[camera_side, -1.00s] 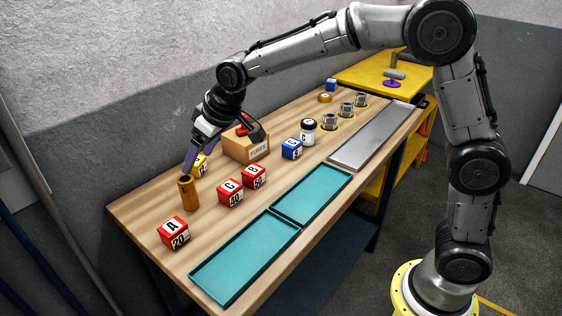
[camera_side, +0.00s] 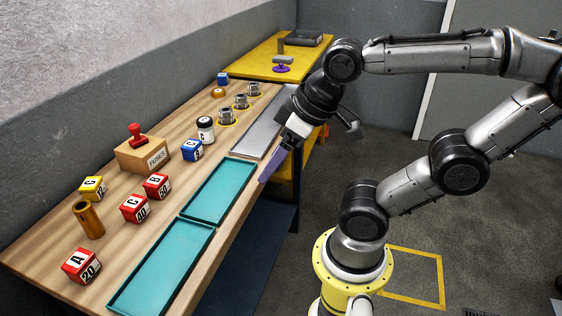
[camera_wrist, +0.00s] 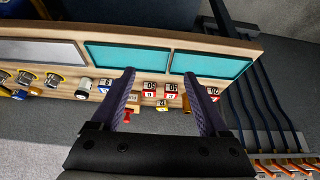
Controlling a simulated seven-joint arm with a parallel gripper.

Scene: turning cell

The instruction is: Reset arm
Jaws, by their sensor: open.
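My gripper (camera_side: 264,177) hangs past the front edge of the wooden workbench (camera_side: 112,228), beside the far teal tray, with its purple fingers pointing down and to the left. In the wrist view my gripper (camera_wrist: 160,77) has its two fingers wide apart with nothing held between them. The bench and its parts appear between and beyond the fingers, well away from them. The brass cylinder (camera_side: 89,220) stands upright on the bench, apart from my gripper.
Two teal trays (camera_side: 163,262) (camera_side: 220,190) lie along the bench front. Red blocks (camera_side: 82,266), a yellow block (camera_side: 92,188), a blue block (camera_side: 192,150), a fuses box (camera_side: 143,155), a white jar (camera_side: 206,130) and metal fittings (camera_side: 226,115) stand behind. A yellow table (camera_side: 262,58) adjoins.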

